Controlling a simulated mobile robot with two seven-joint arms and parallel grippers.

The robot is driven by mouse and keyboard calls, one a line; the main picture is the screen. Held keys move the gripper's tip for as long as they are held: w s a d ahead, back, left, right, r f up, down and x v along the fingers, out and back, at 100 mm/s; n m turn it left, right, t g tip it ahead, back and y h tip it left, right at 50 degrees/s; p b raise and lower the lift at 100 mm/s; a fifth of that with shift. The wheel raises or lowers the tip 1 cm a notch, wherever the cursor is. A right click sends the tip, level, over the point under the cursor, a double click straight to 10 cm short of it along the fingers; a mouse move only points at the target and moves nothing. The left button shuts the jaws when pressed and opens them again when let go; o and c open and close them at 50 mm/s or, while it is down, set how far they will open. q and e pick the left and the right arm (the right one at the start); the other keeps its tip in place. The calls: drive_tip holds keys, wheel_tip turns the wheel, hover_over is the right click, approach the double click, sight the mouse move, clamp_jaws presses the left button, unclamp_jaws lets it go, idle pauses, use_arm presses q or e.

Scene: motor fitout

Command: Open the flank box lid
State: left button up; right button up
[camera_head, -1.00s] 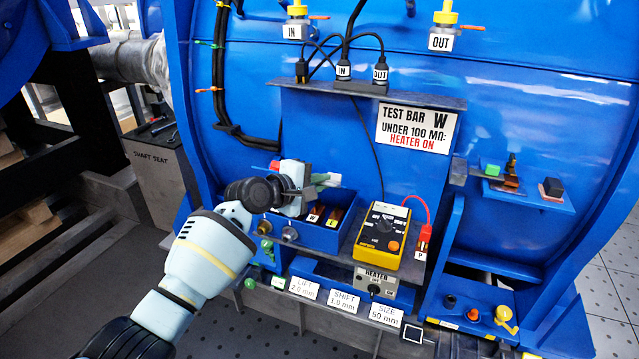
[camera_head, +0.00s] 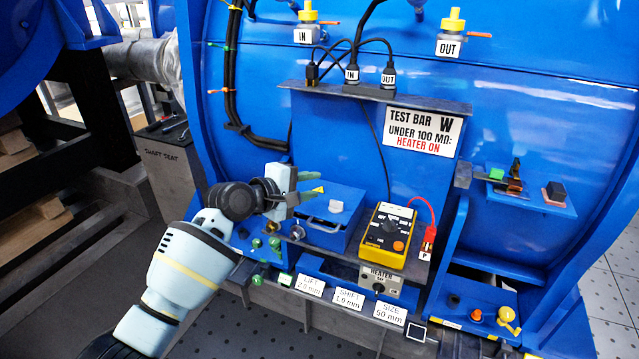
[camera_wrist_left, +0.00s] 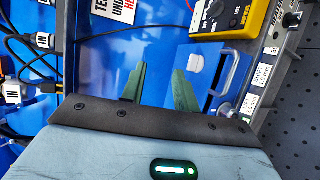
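The flank box (camera_head: 322,236) is a blue box on the machine's side shelf, with a bar handle on its front. Its blue lid (camera_head: 326,203) now lies over the top and looks shut, with a pale grey knob (camera_head: 336,206) on it. The lid also shows in the left wrist view (camera_wrist_left: 207,55), with the knob (camera_wrist_left: 196,63). My left gripper (camera_head: 314,186) is at the box's left rear, close to the lid. Its green fingers (camera_wrist_left: 160,70) are apart with nothing between them. I cannot tell whether they touch the lid. The box's inside is hidden. My right gripper is out of view.
A yellow meter (camera_head: 387,236) with a red lead stands right of the box, above the heater switch (camera_head: 380,282). Black cables hang from the plug shelf (camera_head: 375,92) behind. Green and grey knobs (camera_head: 274,243) sit left of the box. A small shelf (camera_head: 530,197) holds blocks at right.

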use_arm(q)
drive_tip(key=shift+v, duration=0.8)
drive_tip(key=shift+f, duration=0.15)
